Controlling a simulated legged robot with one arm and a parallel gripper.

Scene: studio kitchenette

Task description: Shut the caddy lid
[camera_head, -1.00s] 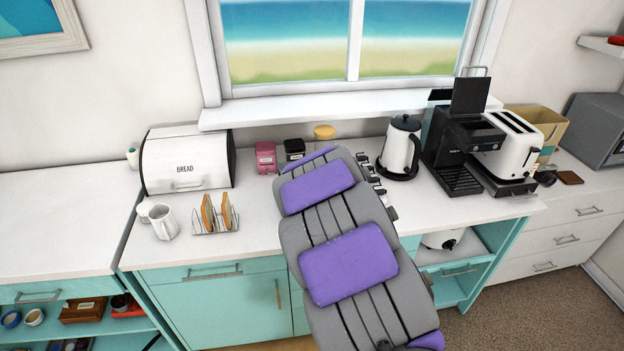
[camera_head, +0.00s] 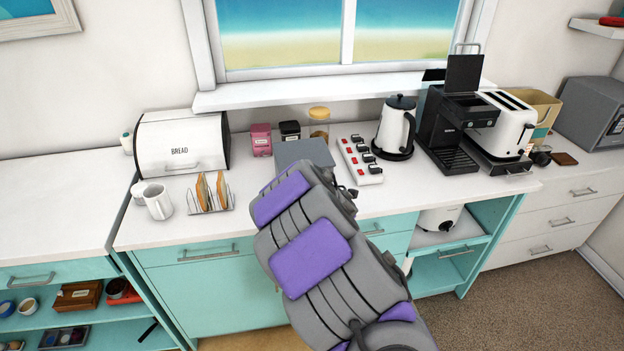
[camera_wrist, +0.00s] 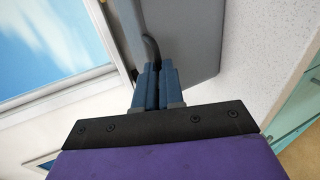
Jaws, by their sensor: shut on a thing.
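A plain grey panel (camera_head: 303,151), which I take to be the caddy lid, shows on the counter just past my arm in the head view. My arm covers its front and whatever is below, so I cannot tell how far it is open. In the wrist view the grey lid (camera_wrist: 190,40) fills the upper middle. My gripper (camera_wrist: 157,75) has its blue fingers close together on a thin dark curved piece (camera_wrist: 151,48) at the lid, which looks like its handle. The gripper itself is hidden behind my arm in the head view.
A white power strip (camera_head: 359,160) and the kettle (camera_head: 394,128) stand right of the lid. A jar (camera_head: 319,123), a black canister (camera_head: 290,131) and a pink canister (camera_head: 261,140) stand behind it. A toast rack (camera_head: 210,196) is to the left, with clear counter between.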

